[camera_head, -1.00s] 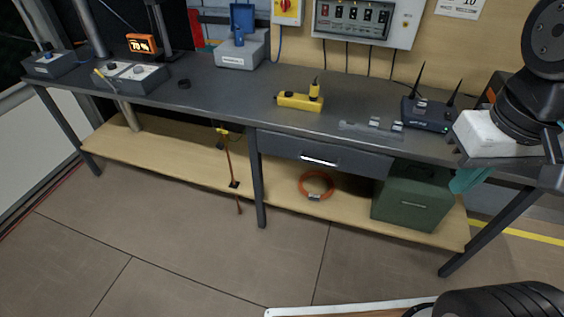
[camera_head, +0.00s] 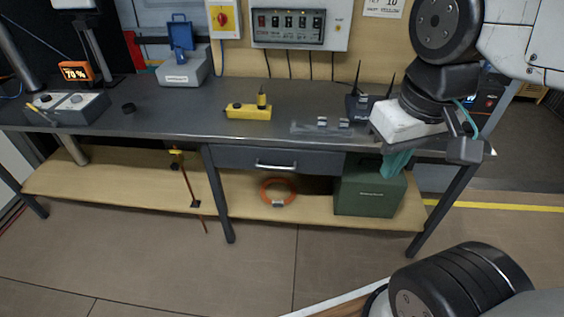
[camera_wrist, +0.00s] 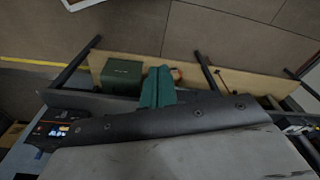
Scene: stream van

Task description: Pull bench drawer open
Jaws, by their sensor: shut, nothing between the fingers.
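The bench drawer (camera_head: 322,161) is a dark grey front under the middle of the bench top, with a light metal bar handle (camera_head: 275,167). It looks shut, flush with the bench frame. My gripper (camera_head: 397,163) has teal fingers pointing down, in front of the bench's right part and to the right of the drawer. It is shut and empty, apart from the handle. In the wrist view my gripper (camera_wrist: 158,86) shows its teal fingers together; the drawer handle cannot be made out there.
On the bench top (camera_head: 180,122) stand a yellow device (camera_head: 248,111), a black router (camera_head: 358,106) and a grey control box (camera_head: 70,107). The lower shelf (camera_head: 105,182) holds an orange cable coil (camera_head: 278,190) and a green case (camera_head: 370,191). Floor in front is clear.

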